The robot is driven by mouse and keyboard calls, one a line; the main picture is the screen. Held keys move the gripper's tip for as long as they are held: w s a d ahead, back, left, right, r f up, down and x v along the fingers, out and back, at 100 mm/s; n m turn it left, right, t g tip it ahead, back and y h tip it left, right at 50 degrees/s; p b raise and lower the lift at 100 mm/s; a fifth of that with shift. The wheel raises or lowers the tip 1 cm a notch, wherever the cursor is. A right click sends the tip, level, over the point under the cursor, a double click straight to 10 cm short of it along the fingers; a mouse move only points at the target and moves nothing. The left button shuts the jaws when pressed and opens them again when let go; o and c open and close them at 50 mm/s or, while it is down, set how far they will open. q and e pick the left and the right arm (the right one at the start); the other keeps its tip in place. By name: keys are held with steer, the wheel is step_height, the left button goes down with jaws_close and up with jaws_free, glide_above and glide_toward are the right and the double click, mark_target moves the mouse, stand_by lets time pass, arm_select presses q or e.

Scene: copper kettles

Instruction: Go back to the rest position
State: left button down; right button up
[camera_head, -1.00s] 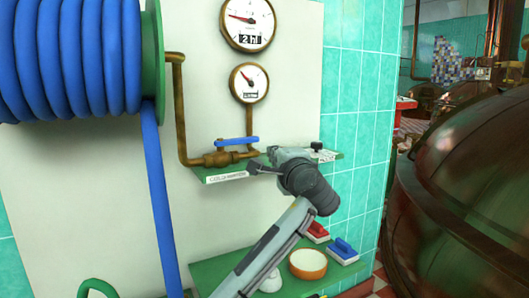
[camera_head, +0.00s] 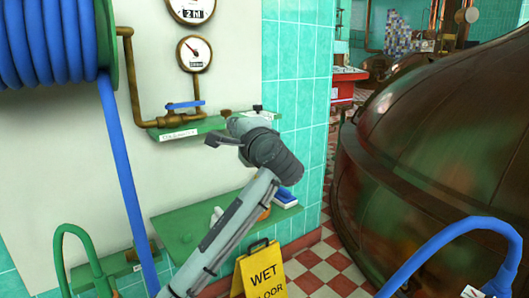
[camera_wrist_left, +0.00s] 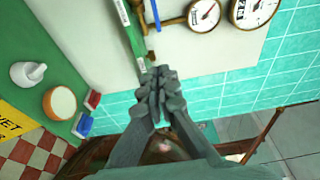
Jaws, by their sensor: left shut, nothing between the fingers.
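My left gripper (camera_head: 222,138) is in the middle of the head view, at the end of my grey arm that comes up from the bottom. It appears in front of the small green shelf (camera_head: 190,127) on the wall panel. In the left wrist view its fingers (camera_wrist_left: 158,85) are together with nothing between them. The valve with its blue lever (camera_head: 186,104) is left of the gripper and apart from it. My right gripper does not show in either view.
A lower green shelf (camera_head: 175,220) holds a bowl (camera_wrist_left: 60,103) and brushes, partly hidden by my arm. A yellow wet-floor sign (camera_head: 262,272) stands below. A big copper kettle (camera_head: 430,140) fills the right side. A blue hose (camera_head: 122,170) hangs at left; tiled floor (camera_head: 325,268) lies between.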

arm_select(q)
steer(key=s+a+r+n+g+y, duration=0.2)
steer(key=a+y, duration=0.7)
steer(key=a, duration=2.5)
steer(key=s+a+f+n+g+h, duration=0.1)
steer(key=s+f+g+h, duration=0.15)
steer(key=f, duration=1.05)
steer(key=s+a+f+g+h, duration=0.15)
steer(key=s+f, duration=0.25)
steer(key=f, duration=0.8)
steer(key=s+f+n+g+h, duration=0.1)
steer(key=s+f+g+h, duration=0.2)
steer(key=f, duration=1)
steer(key=s+a+f+n+g+h, duration=0.1)
steer(key=s+f+n+g+h, duration=0.15)
steer(key=s+f, duration=1)
steer(key=s+f+n+g+h, duration=0.25)
steer(key=s+f, duration=0.65)
steer(key=s, duration=0.6)
steer(key=s+d+f+n+h, duration=0.1)
steer(key=d+f, duration=0.1)
steer(key=d, duration=0.7)
steer(key=s+d+f+n+h, duration=0.1)
steer(key=d+f, duration=0.1)
steer(key=d, duration=0.6)
steer(key=shift+s+d+f+n+h, duration=0.15)
steer(key=shift+d+f+n+h, duration=0.2)
steer(key=shift+n+h, duration=0.05)
